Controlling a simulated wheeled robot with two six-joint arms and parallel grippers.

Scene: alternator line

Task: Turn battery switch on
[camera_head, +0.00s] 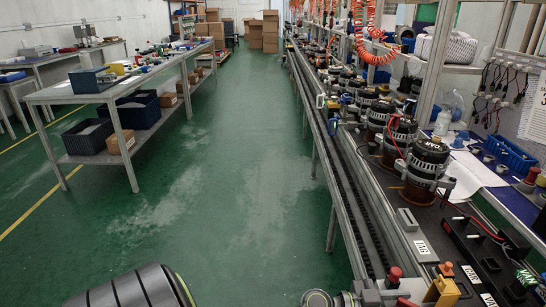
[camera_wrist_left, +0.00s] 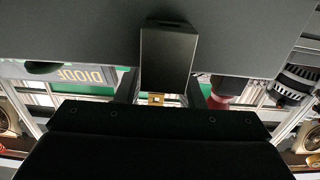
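A red knob (camera_head: 395,273) stands at the near end of the bench at the lower right of the head view, beside yellow parts. I cannot tell for sure whether it is the battery switch. A red part (camera_wrist_left: 221,88) also shows right of the fingers in the left wrist view. My left gripper (camera_wrist_left: 163,92) appears open, with a dark finger on each side of a gap. A small orange part shows beyond the gap, apparently not held. In the head view neither gripper can be made out. My right gripper is not in view.
A long bench with a roller track (camera_head: 345,160) and several alternators (camera_head: 426,165) runs along the right. A black test panel (camera_head: 480,250) lies near its front. A table with blue bins (camera_head: 137,108) stands at left. The green floor (camera_head: 230,180) between is clear.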

